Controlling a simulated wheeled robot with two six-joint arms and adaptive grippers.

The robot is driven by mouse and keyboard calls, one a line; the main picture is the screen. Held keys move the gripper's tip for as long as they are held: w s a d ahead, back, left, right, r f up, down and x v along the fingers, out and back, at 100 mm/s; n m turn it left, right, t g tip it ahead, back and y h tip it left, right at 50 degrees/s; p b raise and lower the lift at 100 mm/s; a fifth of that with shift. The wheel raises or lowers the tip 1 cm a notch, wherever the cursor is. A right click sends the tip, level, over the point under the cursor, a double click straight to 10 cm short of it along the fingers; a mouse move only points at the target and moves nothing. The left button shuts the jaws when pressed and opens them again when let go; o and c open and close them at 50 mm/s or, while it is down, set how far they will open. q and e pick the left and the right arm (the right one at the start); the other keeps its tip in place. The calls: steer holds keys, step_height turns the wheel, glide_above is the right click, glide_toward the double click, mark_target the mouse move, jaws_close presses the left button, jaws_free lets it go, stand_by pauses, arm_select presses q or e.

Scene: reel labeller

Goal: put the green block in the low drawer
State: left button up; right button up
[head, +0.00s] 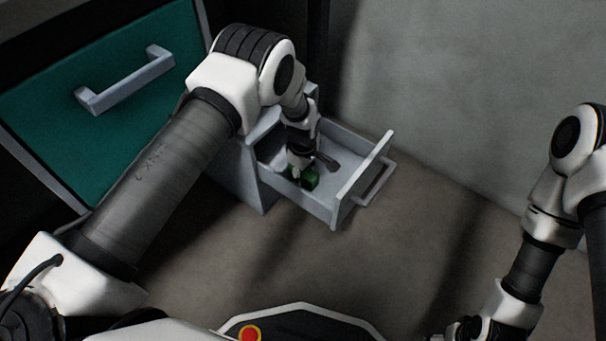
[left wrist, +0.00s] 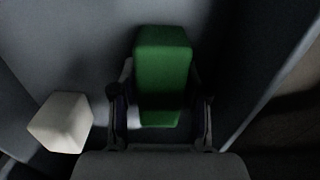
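The green block (head: 311,180) is inside the open low drawer (head: 347,188), below the drawer's rim. It also shows in the left wrist view (left wrist: 163,75), between the two fingers of my left gripper (left wrist: 160,105). The fingers lie close against both sides of the block, and the gripper looks shut on it. In the head view my left gripper (head: 300,168) points down into the drawer and hides part of the block. I cannot tell whether the block touches the drawer floor. My right gripper (head: 465,330) is partly seen at the bottom edge; its fingers are unclear.
A white cube (left wrist: 60,122) lies in the drawer to the left of the block. A small dark item (head: 328,162) is in the drawer too. A teal drawer front with a grey handle (head: 125,82) is at upper left. The floor right of the drawer is clear.

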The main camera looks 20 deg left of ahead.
arm_select(q)
steer(key=shift+o, duration=0.7)
steer(key=shift+r, duration=0.1)
steer(key=shift+r+p, duration=0.3)
step_height(320, 180, up, 12)
steer(key=p, duration=0.5)
steer(key=shift+f, duration=0.2)
stand_by(0.8)
